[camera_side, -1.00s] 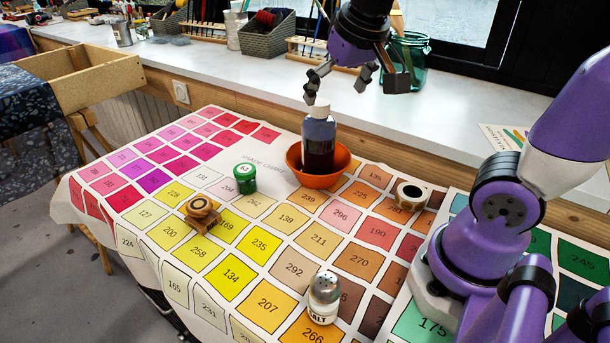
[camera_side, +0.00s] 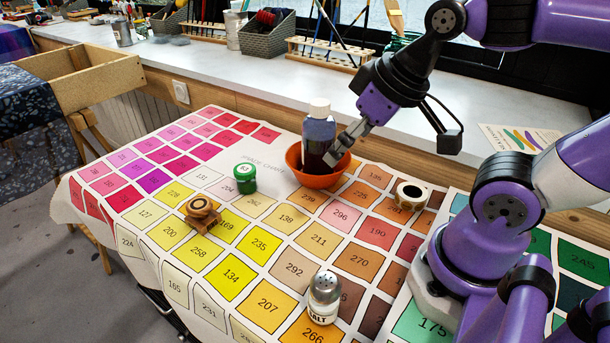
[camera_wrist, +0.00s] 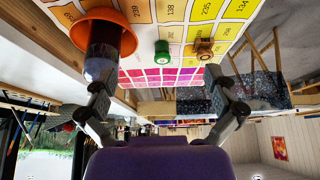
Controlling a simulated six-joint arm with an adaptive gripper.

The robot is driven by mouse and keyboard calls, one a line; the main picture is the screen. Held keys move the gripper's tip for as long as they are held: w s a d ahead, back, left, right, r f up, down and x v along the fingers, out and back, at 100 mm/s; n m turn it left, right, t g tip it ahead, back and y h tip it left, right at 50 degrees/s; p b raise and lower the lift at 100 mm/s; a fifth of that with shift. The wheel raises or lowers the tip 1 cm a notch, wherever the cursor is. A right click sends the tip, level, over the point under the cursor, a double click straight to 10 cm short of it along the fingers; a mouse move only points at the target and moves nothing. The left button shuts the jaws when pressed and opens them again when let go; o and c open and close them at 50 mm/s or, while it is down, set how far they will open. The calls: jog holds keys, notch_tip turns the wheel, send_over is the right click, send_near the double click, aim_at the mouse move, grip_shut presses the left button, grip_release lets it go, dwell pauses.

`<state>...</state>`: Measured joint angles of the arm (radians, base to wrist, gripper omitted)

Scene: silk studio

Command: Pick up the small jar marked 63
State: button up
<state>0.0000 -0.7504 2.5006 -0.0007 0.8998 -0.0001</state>
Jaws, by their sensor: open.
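The small green jar marked 63 (camera_side: 245,178) stands upright on the colour chart cloth, left of the orange bowl (camera_side: 318,178). It also shows in the wrist view (camera_wrist: 162,51), ahead of my open fingers. A dark bottle with a white cap (camera_side: 318,138) stands in the bowl. My gripper (camera_side: 342,150) is tilted down and to the left, beside the bottle's right side and over the bowl's rim. In the wrist view my gripper (camera_wrist: 162,95) has its fingers spread wide, with nothing between them. Whether a finger touches the bottle I cannot tell.
A wooden spool-like piece (camera_side: 202,213) stands left of and nearer than the jar. The cloth (camera_side: 130,262) is clear in front of the jar. A windowsill counter (camera_side: 225,75) runs behind.

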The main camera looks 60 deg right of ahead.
jog(key=shift+c, duration=0.4)
jog(key=shift+c, duration=0.5)
